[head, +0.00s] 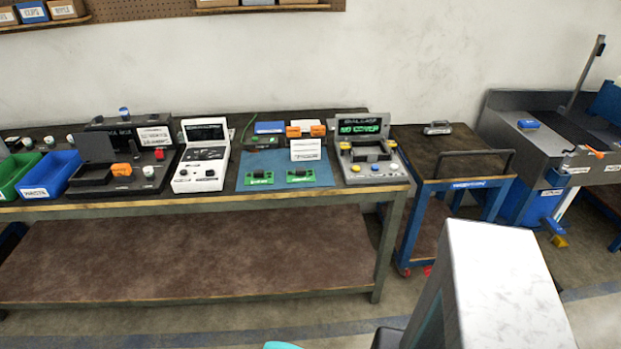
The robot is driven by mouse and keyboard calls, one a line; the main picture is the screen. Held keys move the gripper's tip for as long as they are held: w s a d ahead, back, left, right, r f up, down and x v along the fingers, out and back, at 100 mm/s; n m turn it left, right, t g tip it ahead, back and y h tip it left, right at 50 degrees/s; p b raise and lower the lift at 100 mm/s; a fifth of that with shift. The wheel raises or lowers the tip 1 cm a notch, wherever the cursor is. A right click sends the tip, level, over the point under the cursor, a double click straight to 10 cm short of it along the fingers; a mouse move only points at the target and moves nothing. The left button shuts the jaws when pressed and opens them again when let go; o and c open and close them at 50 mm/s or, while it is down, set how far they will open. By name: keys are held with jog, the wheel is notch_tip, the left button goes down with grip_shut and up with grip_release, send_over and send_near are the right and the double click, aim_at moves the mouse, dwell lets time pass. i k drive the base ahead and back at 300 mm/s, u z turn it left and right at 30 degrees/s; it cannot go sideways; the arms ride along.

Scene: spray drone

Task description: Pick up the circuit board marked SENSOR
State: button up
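Two small green circuit boards lie side by side on a blue mat (279,187) on the workbench. The left board (260,178) and the right board (300,176) each carry dark parts. Their markings are too small to read, so I cannot tell which one is marked SENSOR. A white sign (305,150) stands just behind the right board; its text is not legible. My gripper is not in view.
A white device (203,165) stands left of the mat, and a grey tester with a green "NO COVER" display (362,128) stands right. Blue (48,175) and green bins are at far left. A blue cart (466,184) stands right of the bench. The lower shelf (190,255) is empty.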

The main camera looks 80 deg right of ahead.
aim_at(300, 175)
jog(key=u, duration=0.5)
jog(key=k, duration=0.2)
jog(key=z, duration=1.15)
